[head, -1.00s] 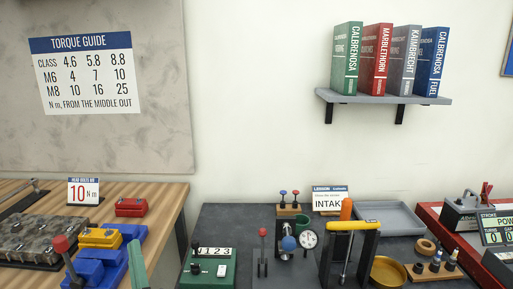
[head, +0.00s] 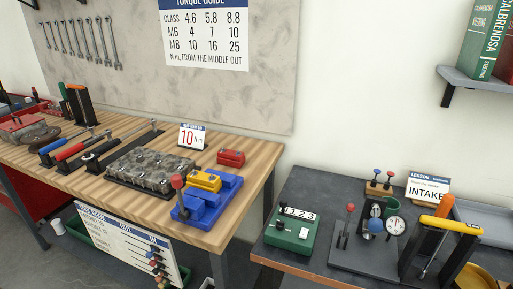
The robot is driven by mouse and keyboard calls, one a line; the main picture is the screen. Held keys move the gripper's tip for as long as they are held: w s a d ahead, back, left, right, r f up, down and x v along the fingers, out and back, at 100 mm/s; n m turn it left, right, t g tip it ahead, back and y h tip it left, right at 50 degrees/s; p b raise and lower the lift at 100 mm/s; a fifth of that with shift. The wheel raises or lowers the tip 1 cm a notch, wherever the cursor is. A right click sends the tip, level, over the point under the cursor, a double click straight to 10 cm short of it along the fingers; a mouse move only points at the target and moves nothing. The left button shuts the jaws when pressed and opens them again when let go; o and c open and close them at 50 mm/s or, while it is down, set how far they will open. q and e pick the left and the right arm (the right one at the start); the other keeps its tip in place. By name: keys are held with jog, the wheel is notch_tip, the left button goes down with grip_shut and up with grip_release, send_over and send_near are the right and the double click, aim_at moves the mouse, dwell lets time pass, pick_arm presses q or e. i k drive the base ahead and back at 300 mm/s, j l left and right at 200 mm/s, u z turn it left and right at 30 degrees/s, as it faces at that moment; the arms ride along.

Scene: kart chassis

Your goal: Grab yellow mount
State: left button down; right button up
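A small yellow block (head: 205,181), which looks like the yellow mount, sits on a blue stepped fixture (head: 208,204) at the right end of the wooden bench. A lever with a red knob (head: 178,182) stands at the fixture's left front. A yellow bar (head: 450,225) also lies across the top of a dark stand on the grey table at right; I cannot tell if it is a mount. Neither of my grippers is in view.
The wooden bench (head: 250,160) also holds a grey engine block (head: 150,165), a red block (head: 231,157), a "10 Nm" sign (head: 192,135) and long-handled wrenches. A green counter box (head: 292,230) stands on the grey table. A gap separates the two tables.

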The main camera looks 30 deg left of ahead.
aim_at(200, 181)
jog(key=k+u, duration=0.15)
jog(key=u, duration=1.2)
